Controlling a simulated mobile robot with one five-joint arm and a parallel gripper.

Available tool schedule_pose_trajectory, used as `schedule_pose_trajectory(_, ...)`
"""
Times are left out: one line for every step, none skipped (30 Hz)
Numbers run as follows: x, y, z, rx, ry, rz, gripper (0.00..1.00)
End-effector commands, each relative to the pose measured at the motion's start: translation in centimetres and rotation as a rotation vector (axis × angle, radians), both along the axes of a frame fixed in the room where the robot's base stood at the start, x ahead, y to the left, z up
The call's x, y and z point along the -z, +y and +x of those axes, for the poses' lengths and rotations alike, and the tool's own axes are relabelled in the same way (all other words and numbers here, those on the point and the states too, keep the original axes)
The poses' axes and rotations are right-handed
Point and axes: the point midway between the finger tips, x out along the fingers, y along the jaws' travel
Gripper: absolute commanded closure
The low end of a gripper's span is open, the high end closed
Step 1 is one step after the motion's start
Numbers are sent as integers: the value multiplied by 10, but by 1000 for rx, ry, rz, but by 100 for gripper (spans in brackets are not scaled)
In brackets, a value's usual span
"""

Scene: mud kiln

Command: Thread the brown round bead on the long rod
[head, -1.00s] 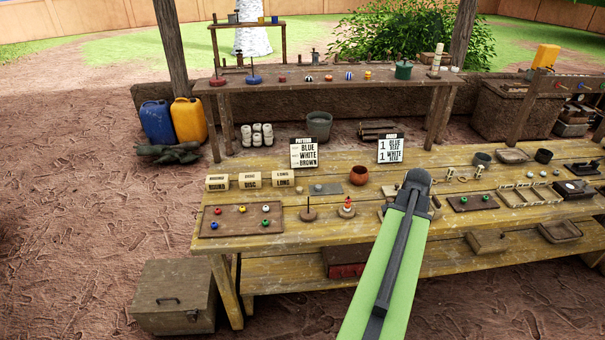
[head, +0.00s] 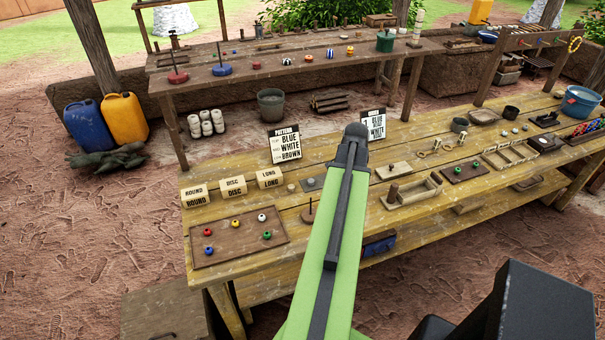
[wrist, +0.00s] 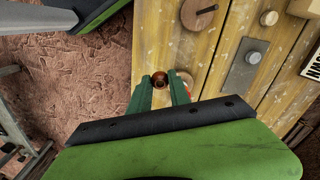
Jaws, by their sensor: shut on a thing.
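In the wrist view, the brown round bead (wrist: 160,79) sits between the green fingertips of my gripper (wrist: 161,85), shut on it, its hole showing. It is over the bench's front edge. In the head view, my arm hides gripper and bead. A rod on a round wooden base (head: 309,213) stands upright on the bench left of my arm; in the wrist view a round wooden base with a rod (wrist: 198,13) shows above and right of the bead, apart from it. A small red part (wrist: 185,77) shows beside the right finger, mostly hidden. I cannot tell which rod is the long one.
A brown tray (head: 218,250) with several coloured beads lies at left on the yellow bench. Lettered blocks (head: 232,188) and a pattern sign (head: 287,144) stand behind. A grey plate with a knob (wrist: 245,64) lies beyond the rod base. Wooden trays (head: 411,192) are at right.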

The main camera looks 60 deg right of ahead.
Motion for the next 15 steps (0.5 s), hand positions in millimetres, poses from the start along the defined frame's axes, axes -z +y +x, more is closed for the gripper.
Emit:
schedule_pose_trajectory(0, 1, 2, -4, 0, 0, 100)
schedule_pose_trajectory(-1, 2, 4, -8, 0, 0, 100)
schedule_pose_trajectory(-4, 3, 8, -19, 0, 0, 100)
schedule_pose_trajectory(-7, 5, 12, -34, -1, 0, 100)
schedule_pose_trajectory(-12, 7, 19, -55, -1, 0, 100)
schedule_pose_trajectory(-20, 11, 29, -92, -1, 0, 100)
schedule_pose_trajectory(-26, 15, 38, -124, -1, 0, 100)
schedule_pose_trajectory(-32, 19, 47, -160, -2, -1, 100)
schedule_pose_trajectory(-40, 24, 60, -210, -2, -1, 100)
schedule_pose_trajectory(-46, 28, 70, -245, -2, -1, 100)
schedule_pose_trajectory(-51, 33, 79, -282, -3, 0, 100)
schedule_pose_trajectory(-57, 38, 90, -327, -3, 0, 100)
schedule_pose_trajectory(-61, 42, 97, -355, -3, 0, 100)
schedule_pose_trajectory(-63, 46, 103, -381, -4, -1, 100)
schedule_pose_trajectory(-65, 49, 109, -406, -4, -1, 100)
